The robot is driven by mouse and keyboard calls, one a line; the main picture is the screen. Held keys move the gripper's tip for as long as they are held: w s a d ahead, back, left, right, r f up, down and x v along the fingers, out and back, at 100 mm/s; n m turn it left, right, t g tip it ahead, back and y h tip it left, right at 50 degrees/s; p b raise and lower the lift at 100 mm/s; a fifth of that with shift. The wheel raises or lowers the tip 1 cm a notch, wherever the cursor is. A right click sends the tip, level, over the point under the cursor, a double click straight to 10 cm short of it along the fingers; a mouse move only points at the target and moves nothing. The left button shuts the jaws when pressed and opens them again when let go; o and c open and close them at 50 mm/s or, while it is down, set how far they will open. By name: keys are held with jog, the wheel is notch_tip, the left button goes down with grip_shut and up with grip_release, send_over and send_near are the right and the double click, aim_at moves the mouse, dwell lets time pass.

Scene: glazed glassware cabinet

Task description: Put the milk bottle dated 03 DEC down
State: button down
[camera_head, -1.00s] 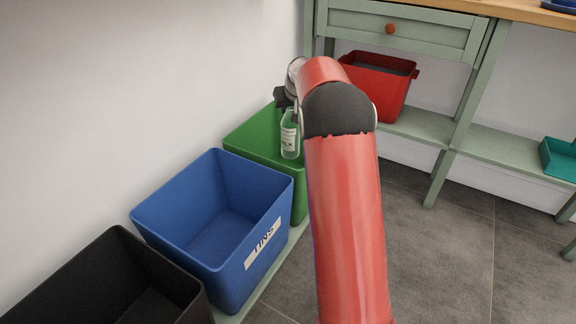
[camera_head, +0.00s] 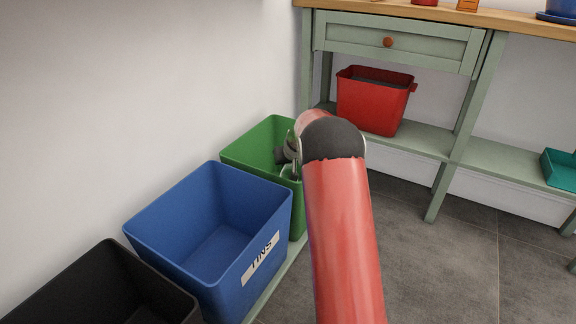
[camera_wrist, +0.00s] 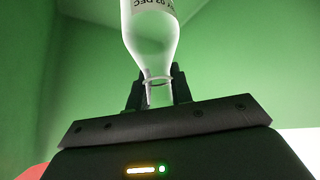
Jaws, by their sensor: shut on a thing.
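The milk bottle (camera_wrist: 150,40) is clear glass with a pale label reading "03 DEC" in the wrist view, where it appears neck-down in the picture. My gripper (camera_wrist: 158,90) is shut on its neck. Green walls surround the bottle in that view. In the head view my gripper (camera_head: 286,165) is low at the green bin (camera_head: 248,137), partly behind my arm. Only a small part of the bottle shows there, and its base is hidden. I cannot tell whether the bottle touches the bin floor.
A blue bin (camera_head: 165,232) labelled TINS stands in front of the green one, and a black bin (camera_head: 100,262) is nearer. A red container (camera_head: 372,100) sits on the green table's lower shelf (camera_head: 420,138). A teal tray (camera_head: 560,168) is at right.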

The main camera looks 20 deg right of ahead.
jog(key=shift+f, duration=0.3)
jog(key=c, duration=1.2)
grip_release()
jog(key=shift+f, duration=0.1)
jog(key=shift+c, duration=0.2)
